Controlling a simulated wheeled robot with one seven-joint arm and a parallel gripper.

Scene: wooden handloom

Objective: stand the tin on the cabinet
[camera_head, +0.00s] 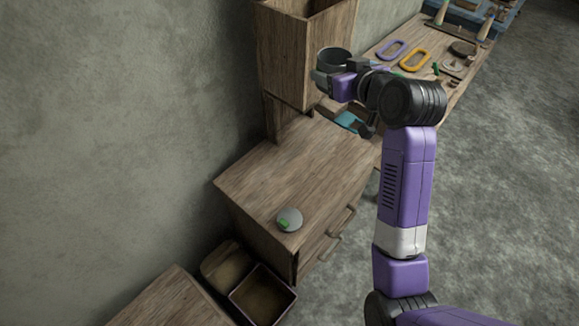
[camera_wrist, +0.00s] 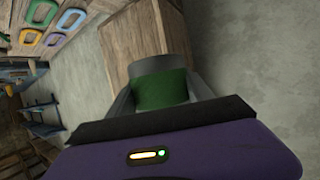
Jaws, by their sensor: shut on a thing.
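A grey tin (camera_head: 334,57) with an open dark top is held up in my gripper (camera_head: 328,77). In the wrist view the tin (camera_wrist: 160,88) shows a green band between my two fingers. The gripper is shut on it, and the tin looks upright in the head view. The wooden cabinet (camera_head: 300,165) with drawer handles stands below and to the left, its top mostly bare. A grey round lid (camera_head: 289,220) with a green grip lies near its front end. The tin's underside is hidden.
A tall open wooden box (camera_head: 285,55) stands close to the left of the tin. Behind is a long bench with a purple ring (camera_head: 391,50) and a yellow ring (camera_head: 415,60). An open bin (camera_head: 263,294) sits on the floor beside the cabinet.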

